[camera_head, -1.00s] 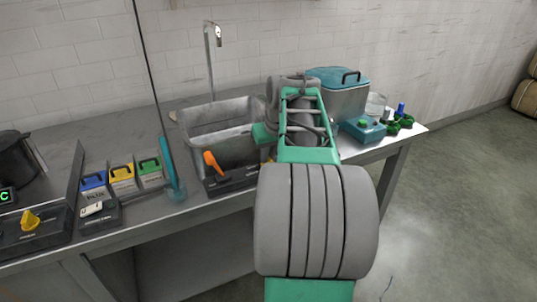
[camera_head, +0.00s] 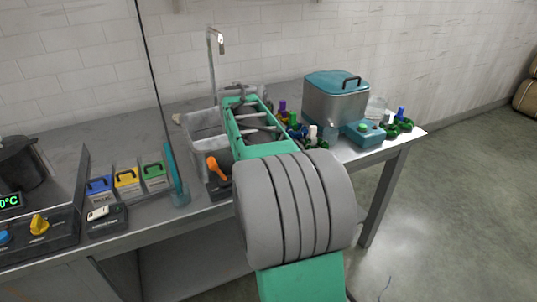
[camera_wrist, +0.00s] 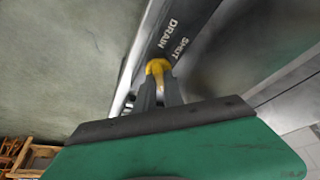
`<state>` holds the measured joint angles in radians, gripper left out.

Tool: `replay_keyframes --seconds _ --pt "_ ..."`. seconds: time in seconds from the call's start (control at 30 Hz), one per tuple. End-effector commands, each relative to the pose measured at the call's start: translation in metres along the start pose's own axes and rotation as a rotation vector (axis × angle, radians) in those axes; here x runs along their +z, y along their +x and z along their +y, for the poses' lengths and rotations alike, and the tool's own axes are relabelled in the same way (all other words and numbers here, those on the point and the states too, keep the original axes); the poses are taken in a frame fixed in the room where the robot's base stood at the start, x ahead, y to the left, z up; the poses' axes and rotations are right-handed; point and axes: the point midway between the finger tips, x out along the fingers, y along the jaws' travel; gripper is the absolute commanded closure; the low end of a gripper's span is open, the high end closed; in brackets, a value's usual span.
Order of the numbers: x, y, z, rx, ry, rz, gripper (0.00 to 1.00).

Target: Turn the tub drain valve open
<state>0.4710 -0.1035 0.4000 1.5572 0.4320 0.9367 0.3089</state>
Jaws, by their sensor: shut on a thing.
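The drain valve's yellow handle (camera_wrist: 157,66) is in the wrist view, on a dark panel (camera_wrist: 185,25) lettered DRAIN and SHUT. My gripper (camera_wrist: 159,84) is shut on this handle, with its two grey fingers close around it. In the head view the handle and my fingers are hidden behind my green arm. The metal tub (camera_head: 205,130) stands behind my arm, partly covered by it. An orange lever (camera_head: 216,167) rises from the panel at the tub's front, left of my arm. How far the yellow handle is turned is hard to tell.
A lidded metal box (camera_head: 335,100) and a teal device (camera_head: 364,133) stand on the bench to the right. Blue, yellow and green boxes (camera_head: 127,178) stand left. A thin tap (camera_head: 210,65) rises behind the tub.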

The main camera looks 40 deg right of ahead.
Motion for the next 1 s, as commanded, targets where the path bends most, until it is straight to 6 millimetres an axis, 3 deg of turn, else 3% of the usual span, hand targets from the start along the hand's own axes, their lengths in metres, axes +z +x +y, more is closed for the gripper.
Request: replay_keyframes --seconds 0.6,1.0 --pt "-0.0028 -0.0024 -0.0035 0.205 0.493 0.001 1.0" --pt "-0.0029 -0.0005 -0.0035 0.261 0.635 0.001 1.0"
